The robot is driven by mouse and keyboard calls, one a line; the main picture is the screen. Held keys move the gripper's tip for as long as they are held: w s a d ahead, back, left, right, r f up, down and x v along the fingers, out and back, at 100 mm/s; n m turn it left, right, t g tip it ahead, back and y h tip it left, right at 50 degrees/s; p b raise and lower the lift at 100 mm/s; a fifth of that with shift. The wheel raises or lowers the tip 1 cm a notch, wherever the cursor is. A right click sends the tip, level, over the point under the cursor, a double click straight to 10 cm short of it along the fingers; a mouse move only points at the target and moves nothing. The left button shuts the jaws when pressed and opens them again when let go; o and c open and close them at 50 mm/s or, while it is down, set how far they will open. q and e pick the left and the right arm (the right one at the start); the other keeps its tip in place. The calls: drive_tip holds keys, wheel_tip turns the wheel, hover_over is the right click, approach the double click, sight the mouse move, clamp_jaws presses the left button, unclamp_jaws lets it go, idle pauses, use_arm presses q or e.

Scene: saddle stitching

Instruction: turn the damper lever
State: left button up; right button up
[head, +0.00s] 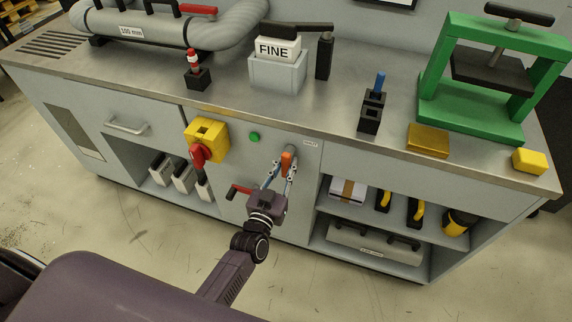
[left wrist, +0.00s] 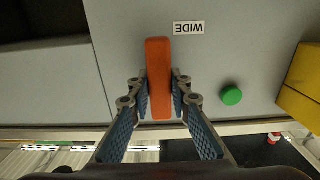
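An orange lever (head: 287,163) sticks out from the grey cabinet front below the worktop; I take it as the damper lever. In the left wrist view the lever (left wrist: 159,80) is upright, with a white label WIDE (left wrist: 188,28) beside its top end, upside down. My left gripper (head: 284,170) reaches up to it from below. Its fingers lie one on each side of the lever, and the tips (left wrist: 160,85) appear to press on it. The base of the lever is hidden behind its own body. My right gripper is not in view.
A green button (head: 254,136), a yellow box with a red knob (head: 207,137) and a red handle (head: 240,189) are on the same cabinet front, left of the lever. An open shelf (head: 392,222) lies to the right.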

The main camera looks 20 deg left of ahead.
use_arm(q)
drive_tip(key=shift+d+n, duration=0.1)
drive_tip(key=shift+n, duration=0.2)
clamp_jaws()
drive_tip(key=shift+d+r+n+p, duration=0.1)
drive_tip(key=shift+d+n, duration=0.1)
drive_tip(key=shift+n, duration=0.65)
drive_tip(key=shift+d+r+n+p, duration=0.1)
drive_tip(key=shift+d+n, duration=0.15)
drive_tip(key=shift+n, duration=0.65)
drive_tip(key=shift+d+n+p, duration=0.1)
drive_tip(key=shift+d+n, duration=0.1)
drive_tip(key=shift+n, duration=0.65)
drive_tip(key=o, duration=0.9)
unclamp_jaws()
drive_tip(key=s, duration=1.2)
drive_tip(key=shift+a, duration=0.2)
